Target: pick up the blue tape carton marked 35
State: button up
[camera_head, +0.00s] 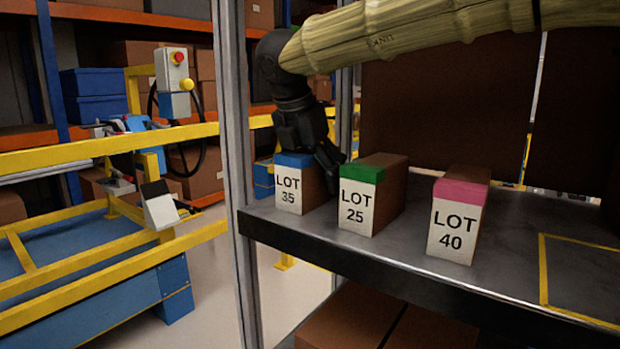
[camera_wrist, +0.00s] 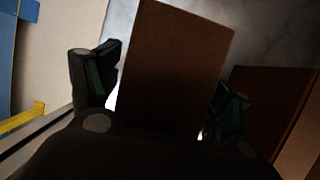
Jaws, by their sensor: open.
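The blue-taped carton marked LOT 35 (camera_head: 289,190) stands upright at the left end of the metal shelf in the head view. My gripper (camera_head: 318,158) is over it from above and behind, with one finger reaching down between it and the green-taped carton. In the wrist view the brown top of a carton (camera_wrist: 175,70), apparently this one, lies between the two spread fingers of my gripper (camera_wrist: 165,95). The gripper is open. I cannot tell whether either finger touches the carton.
The green-taped LOT 25 carton (camera_head: 372,195) stands close on the right, and the pink-taped LOT 40 carton (camera_head: 458,215) farther right. A grey rack post (camera_head: 238,150) rises at the shelf's left end. A yellow-outlined area (camera_head: 585,275) at the right is empty.

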jog(key=shift+f, duration=0.25)
dwell(0.5)
jog(key=c, duration=1)
